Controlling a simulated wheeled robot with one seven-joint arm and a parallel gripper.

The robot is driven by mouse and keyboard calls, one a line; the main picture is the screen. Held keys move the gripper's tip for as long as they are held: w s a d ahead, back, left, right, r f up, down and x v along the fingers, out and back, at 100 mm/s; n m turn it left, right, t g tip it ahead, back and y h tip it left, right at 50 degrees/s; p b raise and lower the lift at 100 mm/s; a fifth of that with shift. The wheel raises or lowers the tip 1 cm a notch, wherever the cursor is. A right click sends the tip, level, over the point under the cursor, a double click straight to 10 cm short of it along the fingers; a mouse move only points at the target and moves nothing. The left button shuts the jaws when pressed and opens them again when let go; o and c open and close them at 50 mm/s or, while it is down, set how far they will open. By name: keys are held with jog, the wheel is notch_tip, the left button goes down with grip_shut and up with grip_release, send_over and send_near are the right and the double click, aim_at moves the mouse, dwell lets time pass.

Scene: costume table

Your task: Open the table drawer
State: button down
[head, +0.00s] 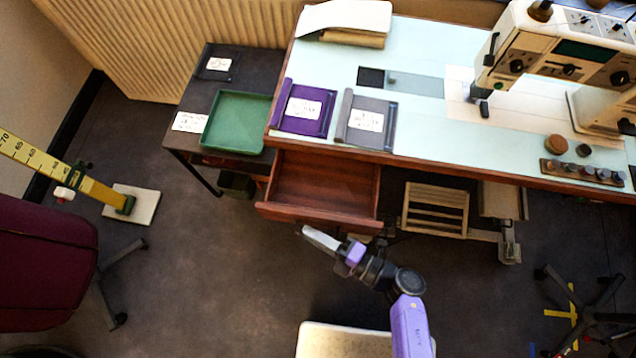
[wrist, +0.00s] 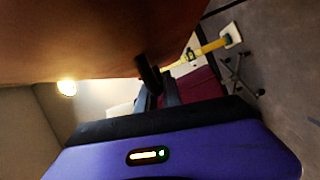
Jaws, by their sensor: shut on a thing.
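The wooden table drawer (head: 325,184) stands pulled out under the left end of the costume table (head: 440,115). Its inside shows and looks empty. My gripper (head: 305,232) is at the drawer's front face, reaching in from the right and below. In the wrist view, the brown drawer front (wrist: 110,35) fills the upper left. There my gripper's dark fingers (wrist: 157,94) are shut on a dark handle (wrist: 148,72) on that front. In the head view the handle is hard to make out.
A dark side table (head: 190,112) with a green tray (head: 211,135) stands left of the drawer. A slatted wooden rack (head: 435,210) is to its right. A maroon chair (head: 45,260) is at the far left. Floor in front of the drawer is partly clear.

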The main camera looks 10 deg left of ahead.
jog(key=s+p, duration=0.1)
jog(key=s, duration=0.8)
jog(key=shift+s+f, duration=0.1)
jog(key=c, duration=1.5)
grip_release()
jog(key=shift+a, duration=0.1)
jog(key=v, duration=0.7)
jog(key=shift+d+b, duration=0.35)
jog(key=shift+b, duration=0.1)
jog(key=shift+s+d, duration=0.1)
jog(key=shift+s, duration=0.05)
